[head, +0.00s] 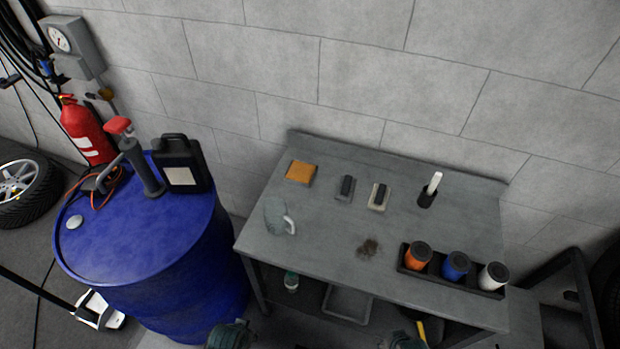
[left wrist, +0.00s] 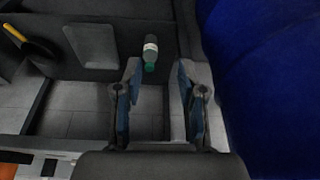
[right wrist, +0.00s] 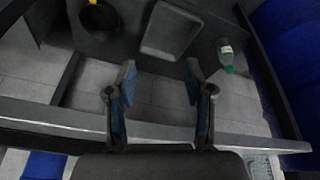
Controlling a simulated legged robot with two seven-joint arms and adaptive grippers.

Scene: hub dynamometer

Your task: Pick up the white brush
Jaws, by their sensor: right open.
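An upright piece with a white handle and a dark base (head: 434,185) stands at the back right of the grey bench top; it looks like the white brush. Two small block-shaped pieces with dark grips lie left of it, one on a grey base (head: 344,194) and one on a pale base (head: 375,203); I cannot tell whether these are brushes. My left gripper (left wrist: 157,92) is open and empty, low in front of the bench. My right gripper (right wrist: 160,87) is also open and empty there. Neither touches anything on the bench.
The grey bench (head: 330,240) also holds an orange pad (head: 300,172), a grey-green piece (head: 277,215), a dark smudge (head: 369,247) and a rack with orange, blue and white canisters (head: 457,267). A blue drum (head: 150,235) stands left. A green-capped bottle (head: 291,282) is below the bench top.

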